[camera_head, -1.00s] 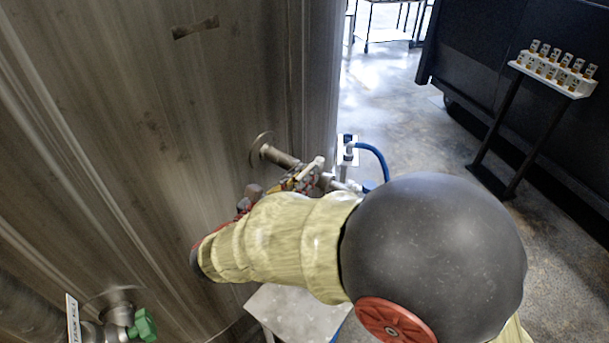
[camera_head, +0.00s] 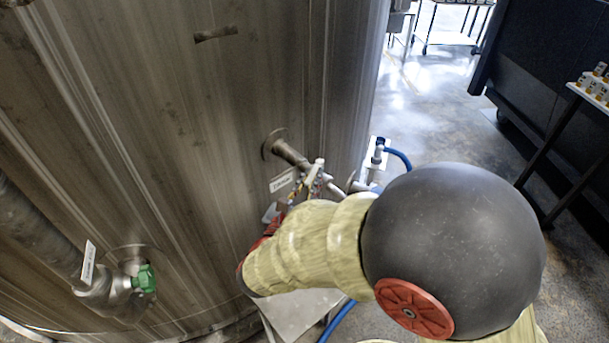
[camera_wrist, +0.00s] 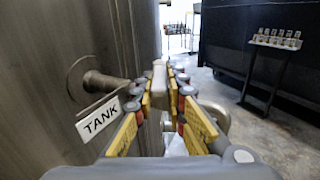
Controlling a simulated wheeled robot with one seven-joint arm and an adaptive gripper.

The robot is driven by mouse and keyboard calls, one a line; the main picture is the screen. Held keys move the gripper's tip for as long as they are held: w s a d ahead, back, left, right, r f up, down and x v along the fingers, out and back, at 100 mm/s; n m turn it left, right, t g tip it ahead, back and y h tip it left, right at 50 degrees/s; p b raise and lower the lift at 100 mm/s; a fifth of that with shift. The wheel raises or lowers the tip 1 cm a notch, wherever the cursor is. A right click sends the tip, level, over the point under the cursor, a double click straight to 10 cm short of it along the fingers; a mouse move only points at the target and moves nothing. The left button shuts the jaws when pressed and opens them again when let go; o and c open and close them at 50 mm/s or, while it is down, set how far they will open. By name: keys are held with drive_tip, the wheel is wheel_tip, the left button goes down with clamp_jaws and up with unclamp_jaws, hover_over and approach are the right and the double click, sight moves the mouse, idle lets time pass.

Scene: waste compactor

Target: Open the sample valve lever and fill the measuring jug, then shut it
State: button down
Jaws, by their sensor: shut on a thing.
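The sample valve's pipe (camera_head: 290,152) sticks out of the steel tank wall, and in the wrist view the pipe (camera_wrist: 103,82) is to the left of my fingers. My gripper (camera_wrist: 163,88) has its yellow-padded fingers on either side of a pale lever (camera_wrist: 159,78), which I take for the sample valve lever, and is shut on it. In the head view my gripper (camera_head: 312,184) is partly hidden by my arm, at the pale lever (camera_head: 319,166). Which way the valve is turned is not clear. I cannot make out the measuring jug.
A "TANK" tag (camera_wrist: 100,117) hangs by the pipe. A green-handled valve (camera_head: 144,278) is at lower left. A pale stand top (camera_head: 300,312) is under my arm. A blue hose (camera_head: 398,157) runs behind. A sample rack (camera_wrist: 276,39) stands at right.

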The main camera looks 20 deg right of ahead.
drive_tip(key=shift+s+d+n+t+y, duration=0.2)
drive_tip(key=shift+n+t+y, duration=0.2)
drive_tip(key=c, duration=1.8)
unclamp_jaws()
drive_tip(key=v, duration=1.2)
drive_tip(key=shift+d, duration=0.1)
